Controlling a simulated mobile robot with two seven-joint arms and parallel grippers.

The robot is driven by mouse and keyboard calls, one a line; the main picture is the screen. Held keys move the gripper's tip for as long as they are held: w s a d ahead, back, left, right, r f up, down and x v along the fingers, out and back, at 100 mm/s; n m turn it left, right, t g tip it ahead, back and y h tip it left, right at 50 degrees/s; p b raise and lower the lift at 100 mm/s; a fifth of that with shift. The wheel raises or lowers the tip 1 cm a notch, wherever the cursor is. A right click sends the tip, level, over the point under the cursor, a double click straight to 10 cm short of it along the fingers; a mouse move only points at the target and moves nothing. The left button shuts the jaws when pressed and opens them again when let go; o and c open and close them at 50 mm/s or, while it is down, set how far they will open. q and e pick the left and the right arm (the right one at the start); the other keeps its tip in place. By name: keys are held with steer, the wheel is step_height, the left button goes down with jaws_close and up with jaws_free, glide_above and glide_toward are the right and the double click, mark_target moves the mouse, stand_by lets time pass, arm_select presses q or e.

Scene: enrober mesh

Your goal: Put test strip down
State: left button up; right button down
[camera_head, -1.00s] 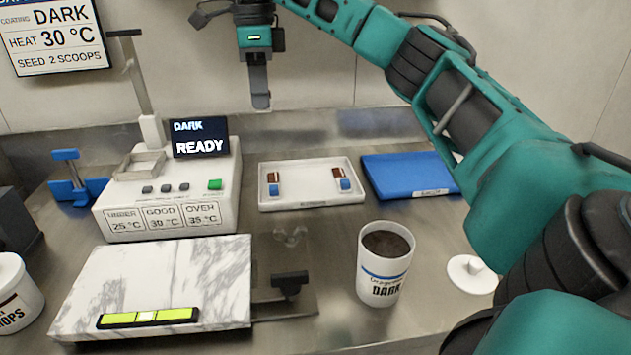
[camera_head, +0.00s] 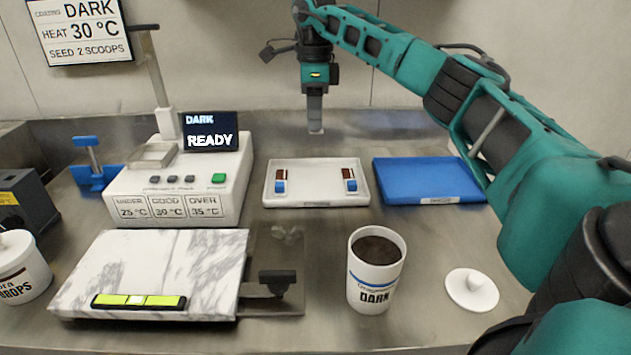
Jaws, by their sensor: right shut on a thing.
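My right gripper (camera_head: 315,128) points straight down in the air in front of the back wall, above and behind the white tray. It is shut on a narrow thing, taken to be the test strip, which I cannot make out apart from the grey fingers. Two small strips with brown and blue parts lie in the white tray (camera_head: 315,201), a left one (camera_head: 281,181) and a right one (camera_head: 350,180), standing apart. My left gripper is not in view.
The blue tray (camera_head: 425,175) is right of the white tray. The white machine (camera_head: 175,205), its screen reading READY, is left. In front are a marble slab (camera_head: 150,265) with a yellow-green level (camera_head: 139,300), an open DARK cup (camera_head: 376,285) and a white lid (camera_head: 471,290).

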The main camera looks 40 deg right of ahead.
mark_target(315, 192)
step_height(315, 192, down, 15)
steer(key=shift+f+b, duration=0.1)
steer(key=shift+b, duration=0.5)
steer(key=shift+f, duration=0.1)
steer(key=c, duration=0.9)
jaws_free()
steer(key=shift+c, duration=0.2)
step_height(315, 192, up, 12)
steer(key=shift+r+p, duration=0.2)
steer(key=shift+p, duration=0.35)
steer(key=shift+s+a+f, duration=0.1)
